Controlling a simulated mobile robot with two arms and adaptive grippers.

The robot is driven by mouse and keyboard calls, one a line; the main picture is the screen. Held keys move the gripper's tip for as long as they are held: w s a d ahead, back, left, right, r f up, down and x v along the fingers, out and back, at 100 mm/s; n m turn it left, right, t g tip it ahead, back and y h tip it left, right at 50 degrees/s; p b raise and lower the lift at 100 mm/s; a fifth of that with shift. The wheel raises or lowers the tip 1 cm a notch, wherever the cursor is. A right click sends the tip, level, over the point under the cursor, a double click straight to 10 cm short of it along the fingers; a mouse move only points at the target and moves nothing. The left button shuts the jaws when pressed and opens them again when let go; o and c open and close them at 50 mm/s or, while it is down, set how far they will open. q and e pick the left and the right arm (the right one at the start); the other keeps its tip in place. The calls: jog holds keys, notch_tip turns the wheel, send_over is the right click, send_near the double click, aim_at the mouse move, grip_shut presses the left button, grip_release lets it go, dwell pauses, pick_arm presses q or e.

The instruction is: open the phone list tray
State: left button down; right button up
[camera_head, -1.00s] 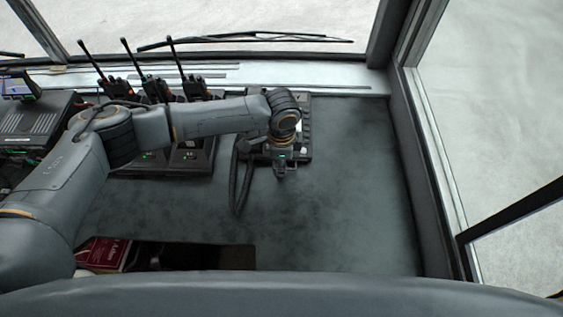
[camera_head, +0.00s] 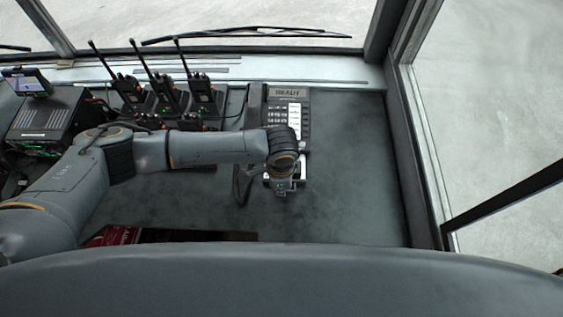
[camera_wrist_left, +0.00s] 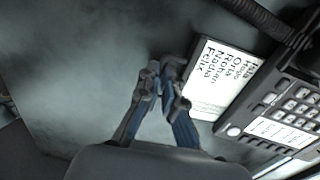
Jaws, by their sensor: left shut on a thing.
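The desk phone (camera_head: 287,115) sits on the dashboard with its keypad facing up. Its phone list tray (camera_head: 299,171) sticks out from the phone's near side, partly hidden by my left wrist. In the left wrist view the tray (camera_wrist_left: 222,80) is pulled out from under the phone (camera_wrist_left: 285,120), showing a white card with several handwritten names. My left gripper (camera_head: 280,190) is at the tray's outer edge. In the left wrist view its fingertips (camera_wrist_left: 163,72) are together, shut on the tray's front edge; the exact contact is hard to see. My right gripper is in no view.
Several handheld radios (camera_head: 165,95) stand in chargers left of the phone. A coiled cord (camera_head: 241,182) hangs beside my wrist. A red book (camera_head: 112,236) lies in a dark recess near the front. The dashboard right of the phone is clear.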

pick_arm(q)
jog(key=shift+s, duration=0.4)
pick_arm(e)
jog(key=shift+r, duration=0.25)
pick_arm(q)
jog(key=c, duration=1.8)
grip_release()
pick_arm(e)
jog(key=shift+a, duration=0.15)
pick_arm(q)
jog(key=shift+r, duration=0.1)
notch_tip(320, 180, up, 12)
jog(key=shift+f, duration=0.1)
